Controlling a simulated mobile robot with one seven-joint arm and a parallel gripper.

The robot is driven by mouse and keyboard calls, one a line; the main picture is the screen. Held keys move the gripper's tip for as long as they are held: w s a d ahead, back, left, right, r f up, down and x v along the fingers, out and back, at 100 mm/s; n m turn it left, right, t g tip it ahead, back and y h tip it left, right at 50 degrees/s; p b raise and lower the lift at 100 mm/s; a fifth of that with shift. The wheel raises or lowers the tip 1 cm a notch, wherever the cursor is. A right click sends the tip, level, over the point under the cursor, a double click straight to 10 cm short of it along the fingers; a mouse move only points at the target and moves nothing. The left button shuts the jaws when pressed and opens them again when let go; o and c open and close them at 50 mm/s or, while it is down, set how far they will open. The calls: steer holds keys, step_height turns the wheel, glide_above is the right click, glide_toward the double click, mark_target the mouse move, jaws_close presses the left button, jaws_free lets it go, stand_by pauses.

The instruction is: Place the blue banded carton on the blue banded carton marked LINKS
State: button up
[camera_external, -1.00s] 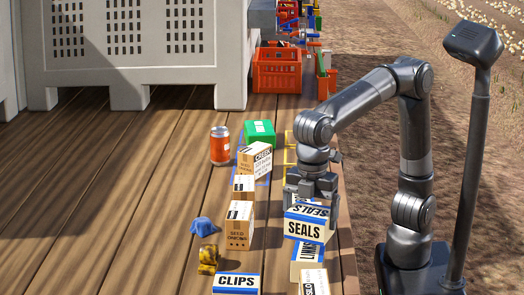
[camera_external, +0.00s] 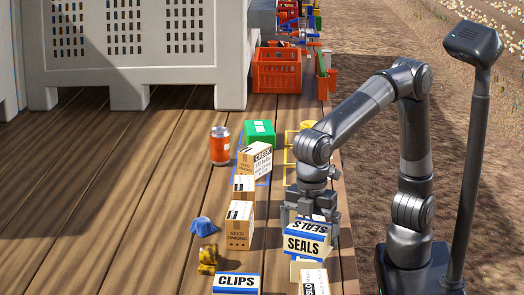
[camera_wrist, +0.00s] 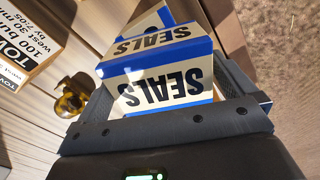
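The blue banded carton marked SEALS (camera_external: 303,244) is white with blue edges. My gripper (camera_external: 310,212) is shut on it from above, and in the wrist view the carton (camera_wrist: 165,83) sits between the two fingers (camera_wrist: 168,100). The carton marked LINKS (camera_external: 297,271) is almost wholly hidden behind and under the SEALS carton; only a cream strip shows and its lettering is hidden. I cannot tell whether the two cartons touch.
Seed onion carton (camera_external: 239,226), blue cloth-like item (camera_external: 203,226) and yellow item (camera_external: 208,259) lie left. Orange can (camera_external: 220,146) and green box (camera_external: 259,133) stand farther back.

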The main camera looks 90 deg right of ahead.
mark_target(310, 227)
steer(key=shift+r, duration=0.1)
step_height(310, 227, up, 12)
steer(key=w+d+m, duration=0.1)
steer(key=d+m, duration=0.2)
steer(key=d, duration=0.5)
steer(key=s+d+f+m+t, duration=0.2)
steer(key=s+d+f+m, duration=0.1)
steer(key=d, duration=0.6)
steer(key=s+d+f+m+t, duration=0.1)
steer(key=s+d+f+m, duration=0.2)
steer(key=d, duration=0.6)
steer(key=s+d+f+m+t, duration=0.2)
steer(key=d+f, duration=0.4)
steer(key=d, duration=0.3)
steer(key=s+m, duration=0.1)
steer(key=m, duration=0.1)
steer(key=shift+s+m+t, duration=0.25)
steer(key=shift+m+t, duration=0.05)
